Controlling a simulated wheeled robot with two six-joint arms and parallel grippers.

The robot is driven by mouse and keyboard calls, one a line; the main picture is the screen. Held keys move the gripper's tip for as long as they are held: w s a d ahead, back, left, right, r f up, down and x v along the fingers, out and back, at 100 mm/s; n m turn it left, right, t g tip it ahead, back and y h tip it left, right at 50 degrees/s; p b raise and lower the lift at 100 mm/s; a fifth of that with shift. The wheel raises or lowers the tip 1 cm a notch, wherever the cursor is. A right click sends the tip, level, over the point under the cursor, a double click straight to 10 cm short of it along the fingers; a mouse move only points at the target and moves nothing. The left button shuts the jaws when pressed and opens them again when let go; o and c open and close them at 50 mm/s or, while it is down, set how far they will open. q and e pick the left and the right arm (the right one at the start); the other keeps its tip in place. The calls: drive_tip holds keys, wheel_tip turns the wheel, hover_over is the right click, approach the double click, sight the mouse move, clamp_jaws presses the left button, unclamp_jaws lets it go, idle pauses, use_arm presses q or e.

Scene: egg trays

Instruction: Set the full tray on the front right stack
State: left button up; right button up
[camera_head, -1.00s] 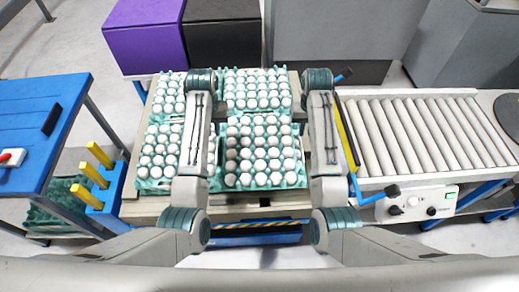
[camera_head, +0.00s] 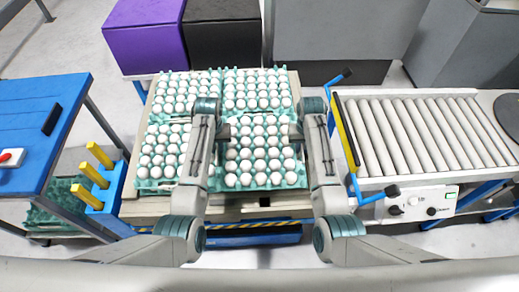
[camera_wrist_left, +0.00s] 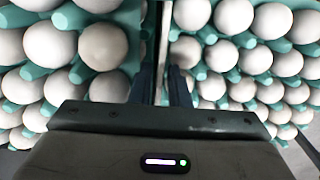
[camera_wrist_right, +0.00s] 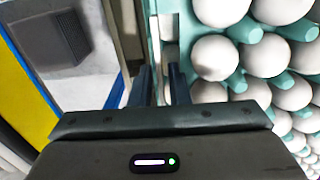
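The front right stack (camera_head: 238,188) is topped by a teal tray full of white eggs, between my two arms. My left gripper (camera_wrist_left: 162,82) points down at its left side, over the narrow gap beside the neighbouring stack. Its two dark fingers stand apart, with a pale strip between them. My right gripper (camera_wrist_right: 162,82) is at the right side of the front right tray, its fingers also apart, with the tray's edge close by. In the head view my wrists hide both gripper tips. Contact with the tray cannot be made out.
Full egg trays also top the back right (camera_head: 258,88), back left (camera_head: 185,93) and front left (camera_head: 164,155) stacks. A roller conveyor (camera_head: 425,130) is close on the right. A blue table (camera_head: 35,120) and yellow posts (camera_head: 94,172) stand on the left.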

use_arm(q)
clamp_jaws()
use_arm(e)
clamp_jaws()
idle(0.9)
use_arm(q)
drive_tip(key=shift+w+r, duration=0.15)
drive_tip(key=shift+r, duration=0.05)
use_arm(e)
drive_tip(key=shift+w+r, duration=0.15)
drive_tip(key=shift+r, duration=0.05)
